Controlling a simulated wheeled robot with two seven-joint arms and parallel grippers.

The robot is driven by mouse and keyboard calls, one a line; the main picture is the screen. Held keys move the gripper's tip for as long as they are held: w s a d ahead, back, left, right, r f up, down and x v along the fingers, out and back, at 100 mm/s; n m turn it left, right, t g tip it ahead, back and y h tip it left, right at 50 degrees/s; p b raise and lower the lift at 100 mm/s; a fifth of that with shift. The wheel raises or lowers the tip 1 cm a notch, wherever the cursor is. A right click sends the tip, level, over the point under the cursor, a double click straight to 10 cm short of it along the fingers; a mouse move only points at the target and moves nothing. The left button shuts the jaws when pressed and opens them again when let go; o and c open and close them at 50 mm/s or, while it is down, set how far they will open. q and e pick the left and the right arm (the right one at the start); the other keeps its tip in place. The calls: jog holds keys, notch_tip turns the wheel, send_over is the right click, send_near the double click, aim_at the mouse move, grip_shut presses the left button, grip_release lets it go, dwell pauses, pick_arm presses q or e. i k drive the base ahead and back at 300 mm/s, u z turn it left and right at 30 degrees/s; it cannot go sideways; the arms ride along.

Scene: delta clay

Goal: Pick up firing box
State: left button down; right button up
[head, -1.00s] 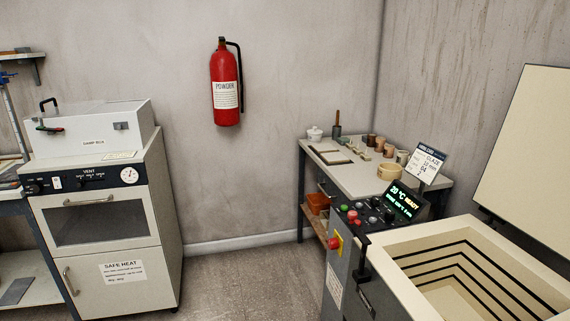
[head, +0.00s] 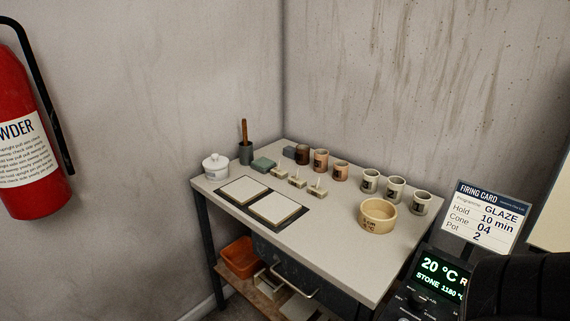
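A round, open-topped tan box (head: 378,215) with dark lettering on its front stands upright near the front right of the grey-topped table (head: 335,245). The lettering is too small to read surely, so I cannot tell for certain that it is the firing box. Nothing is touching it from above. Neither of my grippers shows in the head view. A dark rounded shape, likely part of my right arm, fills the bottom right corner and hides part of the kiln's control panel.
Several small cups (head: 370,182) line the table's back edge. A lidded white jar (head: 215,167) and flat white slabs (head: 275,207) lie left. A firing card (head: 485,215) and lit display (head: 440,275) stand close at right. An orange bin (head: 239,258) sits below.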

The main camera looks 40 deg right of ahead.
aim_at(376, 216)
jog(key=i, duration=1.7)
jog(key=z, duration=2.3)
